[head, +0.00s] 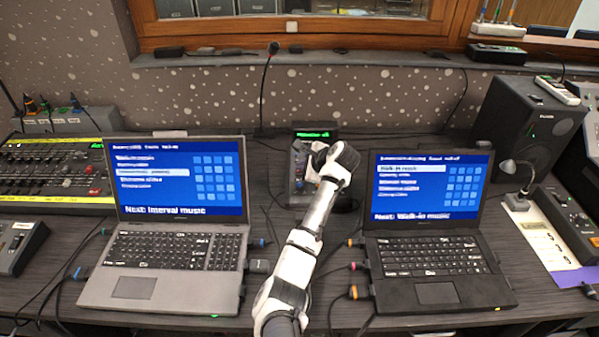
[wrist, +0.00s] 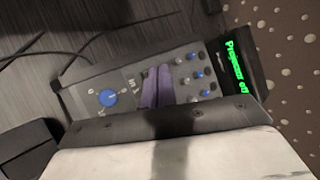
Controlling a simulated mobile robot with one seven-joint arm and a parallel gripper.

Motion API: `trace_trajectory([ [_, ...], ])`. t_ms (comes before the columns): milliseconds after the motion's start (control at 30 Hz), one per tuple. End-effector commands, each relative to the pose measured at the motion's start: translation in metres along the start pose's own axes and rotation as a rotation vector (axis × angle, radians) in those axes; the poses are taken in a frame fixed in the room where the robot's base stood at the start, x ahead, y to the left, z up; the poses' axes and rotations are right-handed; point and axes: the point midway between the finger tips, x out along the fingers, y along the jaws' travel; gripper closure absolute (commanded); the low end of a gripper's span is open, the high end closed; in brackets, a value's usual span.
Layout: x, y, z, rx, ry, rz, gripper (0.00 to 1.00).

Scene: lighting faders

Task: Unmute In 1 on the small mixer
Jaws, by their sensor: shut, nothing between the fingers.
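A small dark unit with knobs and a green lit display (wrist: 240,72) stands between the two laptops; it looks like the small mixer (head: 298,165). In the wrist view its panel (wrist: 125,75) shows one large blue knob at the left and rows of small blue and pale knobs at the right. My gripper (wrist: 157,72) has purple fingers, shut and empty, in front of the middle of this panel. The fingers hide part of it. I cannot tell whether they touch it. Its small labels, In 1 and any mute light are not readable. In the head view my wrist covers the unit's right part.
A grey laptop (head: 180,255) stands left and a black laptop (head: 435,258) right of my arm. A thin gooseneck microphone (head: 267,75) rises behind the unit. A large mixing desk (head: 50,172) is far left, a speaker (head: 525,125) right. Cables lie on the desk.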

Motion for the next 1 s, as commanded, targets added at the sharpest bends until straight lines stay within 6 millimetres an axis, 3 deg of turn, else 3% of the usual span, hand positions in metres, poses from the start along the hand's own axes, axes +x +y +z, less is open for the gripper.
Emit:
trace_trajectory([
  [667,0.0057,0.0044,-0.0042,0.000,0.000,0.001,1.00],
  [1000,-0.0005,-0.0003,0.0002,0.000,0.000,0.001,1.00],
])
